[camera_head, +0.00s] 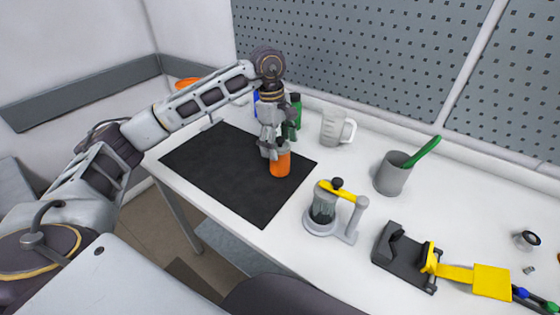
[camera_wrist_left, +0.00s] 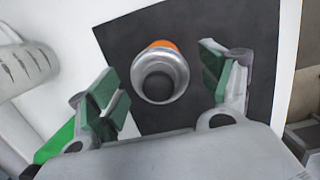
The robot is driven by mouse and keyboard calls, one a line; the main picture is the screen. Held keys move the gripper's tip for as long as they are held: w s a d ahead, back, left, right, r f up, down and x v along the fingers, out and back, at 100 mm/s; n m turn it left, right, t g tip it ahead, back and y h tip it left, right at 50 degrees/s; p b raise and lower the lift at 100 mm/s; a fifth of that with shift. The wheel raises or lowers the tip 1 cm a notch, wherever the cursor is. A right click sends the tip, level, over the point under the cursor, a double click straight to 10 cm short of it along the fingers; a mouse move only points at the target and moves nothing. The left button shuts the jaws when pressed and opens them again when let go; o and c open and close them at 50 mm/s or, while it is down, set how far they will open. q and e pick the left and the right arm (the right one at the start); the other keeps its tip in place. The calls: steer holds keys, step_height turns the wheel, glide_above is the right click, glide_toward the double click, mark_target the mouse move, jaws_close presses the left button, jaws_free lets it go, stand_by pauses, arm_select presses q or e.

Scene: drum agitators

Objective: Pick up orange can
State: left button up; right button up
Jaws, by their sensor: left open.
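The orange can (camera_head: 280,165) stands upright on the black mat (camera_head: 215,172), near the mat's right side. In the left wrist view its round grey metal top (camera_wrist_left: 160,74) shows, with a strip of orange behind it. My left gripper (camera_head: 275,148) points down over the can from above. In the left wrist view its green-padded fingers (camera_wrist_left: 160,88) are apart, one on each side of the can's top, with a gap on both sides. The gripper hides the can's upper part in the head view. My right gripper is in neither view.
A measuring jug (camera_head: 333,127), a grey cup (camera_head: 392,176) with a green tool, a clear device with a yellow handle (camera_head: 325,205) and a black-and-yellow tool (camera_head: 410,262) stand to the right. Green and blue containers stand behind the gripper. The mat's left part is clear.

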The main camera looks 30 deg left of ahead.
mark_target(281, 156)
arm_select(q)
steer(key=shift+d+f, duration=0.2)
steer(key=shift+f, duration=1.05)
steer(key=shift+d+f, duration=0.15)
steer(key=shift+f, duration=1.1)
steer(key=shift+c, duration=0.4)
steer(key=c, duration=1.1)
steer(key=shift+r, duration=0.2)
steer(key=shift+c, duration=0.2)
steer(key=shift+r, duration=4.85)
